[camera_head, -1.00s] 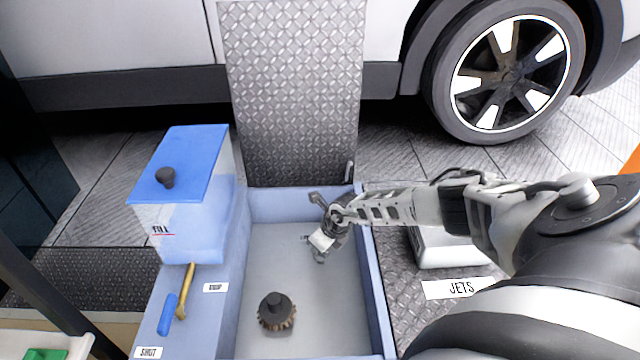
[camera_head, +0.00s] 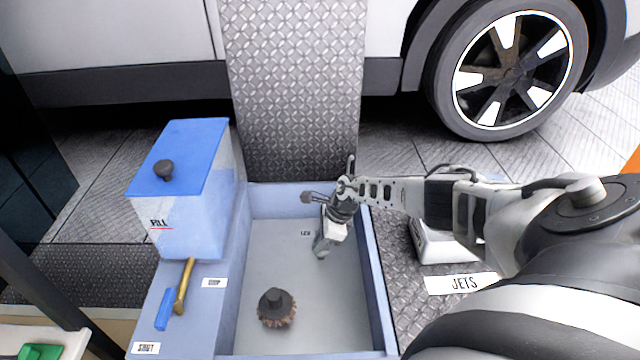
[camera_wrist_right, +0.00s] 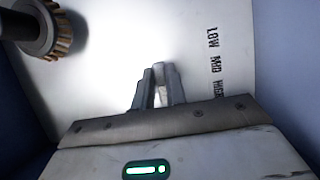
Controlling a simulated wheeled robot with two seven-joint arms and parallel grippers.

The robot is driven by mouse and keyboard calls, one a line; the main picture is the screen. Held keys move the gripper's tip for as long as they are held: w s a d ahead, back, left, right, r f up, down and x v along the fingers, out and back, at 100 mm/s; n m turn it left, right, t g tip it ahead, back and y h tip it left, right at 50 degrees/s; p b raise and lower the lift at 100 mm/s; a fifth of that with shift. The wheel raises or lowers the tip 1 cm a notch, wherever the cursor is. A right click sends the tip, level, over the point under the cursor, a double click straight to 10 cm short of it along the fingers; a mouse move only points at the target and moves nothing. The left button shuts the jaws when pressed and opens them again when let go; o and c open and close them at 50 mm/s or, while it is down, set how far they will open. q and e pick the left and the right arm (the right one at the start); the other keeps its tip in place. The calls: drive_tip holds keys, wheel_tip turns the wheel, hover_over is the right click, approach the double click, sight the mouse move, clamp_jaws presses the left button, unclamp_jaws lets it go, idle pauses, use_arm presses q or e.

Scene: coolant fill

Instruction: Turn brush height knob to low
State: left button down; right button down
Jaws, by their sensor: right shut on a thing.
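The brush height knob (camera_wrist_right: 160,74) shows only as a small pale grey piece between my right fingers in the right wrist view; the rest is hidden. My right gripper (camera_wrist_right: 159,88) is shut on it, and in the head view this gripper (camera_head: 321,250) is down inside the blue-walled tray (camera_head: 386,318), near its right wall. The printed scale LOW MID HIGH (camera_wrist_right: 215,62) runs beside the fingers in the wrist view. In the head view only its LOW end (camera_head: 306,233) shows, left of the gripper. My left gripper is not in view.
A round brush (camera_head: 276,307) stands on the tray floor, apart from my gripper. A blue-lidded tank (camera_head: 180,160) and a brass-and-blue lever (camera_head: 184,285) are at left. An upright tread-plate panel (camera_head: 292,90) stands behind. A JETS label (camera_head: 461,284) lies at right.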

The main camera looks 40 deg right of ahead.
drive_tip(key=shift+s+f, duration=0.1)
idle(0.4)
drive_tip(key=c, duration=1.4)
unclamp_jaws()
drive_tip(key=shift+c, duration=0.2)
